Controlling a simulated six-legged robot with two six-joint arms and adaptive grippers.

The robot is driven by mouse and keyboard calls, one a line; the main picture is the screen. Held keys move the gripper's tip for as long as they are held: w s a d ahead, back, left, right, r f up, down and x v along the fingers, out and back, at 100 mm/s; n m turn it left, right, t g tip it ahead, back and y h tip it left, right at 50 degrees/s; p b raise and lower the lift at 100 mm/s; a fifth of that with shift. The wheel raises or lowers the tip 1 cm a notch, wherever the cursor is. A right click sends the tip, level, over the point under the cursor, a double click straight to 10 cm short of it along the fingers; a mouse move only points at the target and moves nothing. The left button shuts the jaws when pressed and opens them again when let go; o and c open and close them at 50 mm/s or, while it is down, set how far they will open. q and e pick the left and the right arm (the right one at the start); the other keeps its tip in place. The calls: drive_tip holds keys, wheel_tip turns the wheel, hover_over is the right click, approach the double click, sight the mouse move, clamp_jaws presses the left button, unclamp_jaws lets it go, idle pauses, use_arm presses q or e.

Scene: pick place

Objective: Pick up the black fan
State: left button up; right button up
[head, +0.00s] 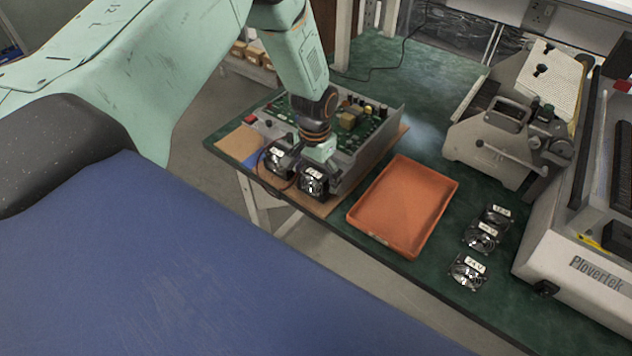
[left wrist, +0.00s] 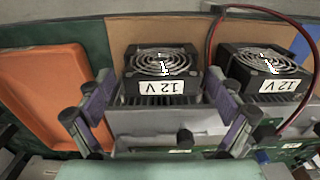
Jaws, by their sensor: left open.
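Two black fans with metal finger guards and white 12 V labels are mounted side by side on the open electronics unit. The nearer black fan (head: 313,184) is beside the orange tray; in the left wrist view this fan (left wrist: 160,65) is between my fingers. The other black fan (head: 278,158) also shows in the left wrist view (left wrist: 262,68), with a red and black wire beside it. My left gripper (head: 320,152) is open just above the nearer fan, with its fingers (left wrist: 158,92) spread on either side. I cannot tell whether they touch it. My right gripper is not in view.
An orange tray (head: 405,205) lies right of the unit (head: 372,148). Several loose parts include black fans (head: 467,272) with labels near a grey Plovertek machine (head: 590,260). A metal fixture (head: 500,150) stands behind.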

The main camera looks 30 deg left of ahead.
use_arm(q)
drive_tip(key=shift+a+f, duration=0.15)
drive_tip(key=shift+a, duration=0.2)
drive_tip(key=shift+s+d+r, duration=0.15)
drive_tip(key=shift+d+r, duration=0.05)
drive_tip(key=shift+d, duration=0.05)
drive_tip(key=c, duration=0.3)
drive_tip(key=shift+d+r, duration=0.1)
drive_tip(key=shift+d, duration=0.15)
drive_tip(key=c, duration=0.3)
drive_tip(key=shift+a+f, duration=0.2)
drive_tip(key=shift+a, duration=0.15)
drive_tip(key=c, duration=0.5)
drive_tip(key=shift+d+r, duration=0.1)
drive_tip(key=shift+d, duration=0.1)
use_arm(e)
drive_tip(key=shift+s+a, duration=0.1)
